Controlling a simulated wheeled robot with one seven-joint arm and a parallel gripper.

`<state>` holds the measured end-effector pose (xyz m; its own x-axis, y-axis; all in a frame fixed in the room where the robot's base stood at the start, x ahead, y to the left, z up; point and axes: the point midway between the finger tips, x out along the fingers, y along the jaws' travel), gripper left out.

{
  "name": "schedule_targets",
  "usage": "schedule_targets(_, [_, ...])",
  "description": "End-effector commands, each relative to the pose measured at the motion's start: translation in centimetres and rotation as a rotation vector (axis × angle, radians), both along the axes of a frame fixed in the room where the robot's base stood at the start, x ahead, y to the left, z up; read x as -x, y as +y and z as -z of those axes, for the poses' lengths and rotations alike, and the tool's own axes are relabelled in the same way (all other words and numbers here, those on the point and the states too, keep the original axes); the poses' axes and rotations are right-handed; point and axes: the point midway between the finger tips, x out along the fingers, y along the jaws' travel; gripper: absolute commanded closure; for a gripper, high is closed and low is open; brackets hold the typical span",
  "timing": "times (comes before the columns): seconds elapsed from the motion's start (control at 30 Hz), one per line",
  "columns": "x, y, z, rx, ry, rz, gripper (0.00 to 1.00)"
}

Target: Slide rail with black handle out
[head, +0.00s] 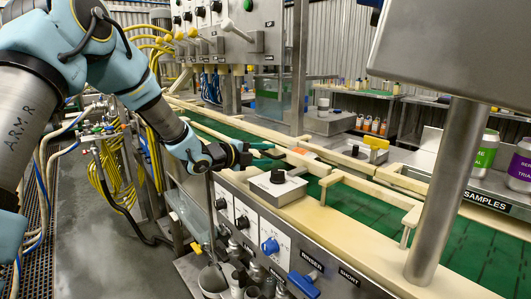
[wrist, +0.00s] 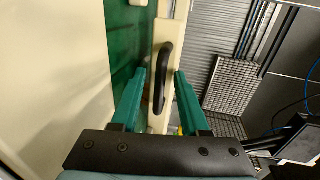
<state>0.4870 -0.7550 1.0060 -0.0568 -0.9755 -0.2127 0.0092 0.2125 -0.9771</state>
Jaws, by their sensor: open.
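The black handle (wrist: 163,75) is a curved bar on a narrow cream rail (wrist: 181,12) in the wrist view. My gripper (wrist: 160,76) is open, with one green finger on each side of the handle in that view and a gap to it on both sides. Whether the fingertips reach down around the handle I cannot tell. In the head view my gripper (head: 280,153) is over the near side of the conveyor, at the cream rail (head: 312,163). The handle cannot be made out there.
A grey box with a black knob (head: 277,177) sits just below my gripper. The green conveyor belt (head: 450,245) runs along beyond the cream edge. A metal post (head: 447,190) stands at the right. Knobs and a blue valve (head: 270,246) line the front panel. Yellow hoses hang at the left.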

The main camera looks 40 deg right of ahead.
Motion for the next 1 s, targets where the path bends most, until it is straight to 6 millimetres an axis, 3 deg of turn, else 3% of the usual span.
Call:
schedule_targets(0.23, [-0.01,-0.02,0.04,0.0,0.0,-0.001,0.56])
schedule_targets(0.63, [-0.03,0.0,0.02,0.0,0.001,-0.001,1.0])
schedule_targets(1.0, [-0.03,0.0,0.03,0.0,0.001,-0.001,1.0])
